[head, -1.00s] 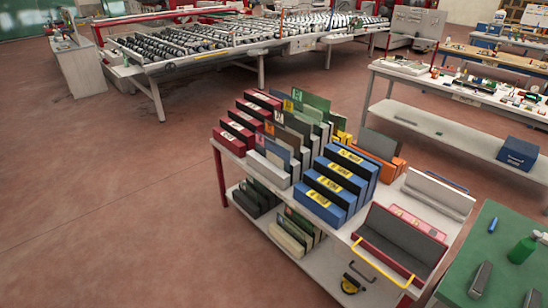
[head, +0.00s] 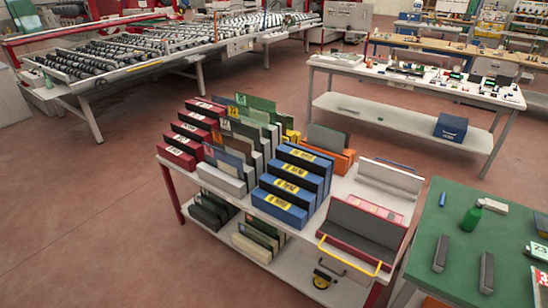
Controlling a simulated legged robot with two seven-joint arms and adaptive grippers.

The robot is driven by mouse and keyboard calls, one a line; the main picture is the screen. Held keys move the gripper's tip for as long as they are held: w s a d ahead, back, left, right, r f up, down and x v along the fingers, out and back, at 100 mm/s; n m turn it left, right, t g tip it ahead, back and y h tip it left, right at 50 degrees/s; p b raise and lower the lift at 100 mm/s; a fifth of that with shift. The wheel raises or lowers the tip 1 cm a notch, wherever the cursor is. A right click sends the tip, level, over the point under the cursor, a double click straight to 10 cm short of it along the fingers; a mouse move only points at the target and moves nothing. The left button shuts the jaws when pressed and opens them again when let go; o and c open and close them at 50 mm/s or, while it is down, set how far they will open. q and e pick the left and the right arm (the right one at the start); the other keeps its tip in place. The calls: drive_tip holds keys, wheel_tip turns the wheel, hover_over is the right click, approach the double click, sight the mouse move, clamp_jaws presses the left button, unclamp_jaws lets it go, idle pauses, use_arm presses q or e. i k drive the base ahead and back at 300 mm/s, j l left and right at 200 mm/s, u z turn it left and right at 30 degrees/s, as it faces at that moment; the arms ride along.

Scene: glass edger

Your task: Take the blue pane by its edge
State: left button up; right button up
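A cart (head: 252,258) stands in the middle of the head view with coloured slotted racks on its top. Blue racks (head: 282,207) with yellow labels stand at the front centre. A bluish-grey pane (head: 231,161) stands upright in the white racks (head: 220,178) left of them. Several grey, dark and green panes (head: 262,106) stand behind it. I cannot tell for certain which pane is the blue one. Neither of my grippers is in view.
Red racks (head: 175,157) and an orange rack (head: 341,160) share the cart top. A yellow handle (head: 350,257) is at its right end. A green table (head: 460,247) with a green bottle (head: 472,217) stands close on the right. Open floor (head: 90,235) lies to the left.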

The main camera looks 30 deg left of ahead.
sight(231, 163)
drive_tip(key=i+j+z, duration=0.15)
drive_tip(key=j+z, duration=0.25)
drive_tip(key=j, duration=0.55)
drive_tip(key=j+z, duration=0.4)
drive_tip(key=j, duration=0.55)
drive_tip(key=k+j+z, duration=0.15)
drive_tip(key=j+z, duration=0.25)
drive_tip(key=j, duration=0.5)
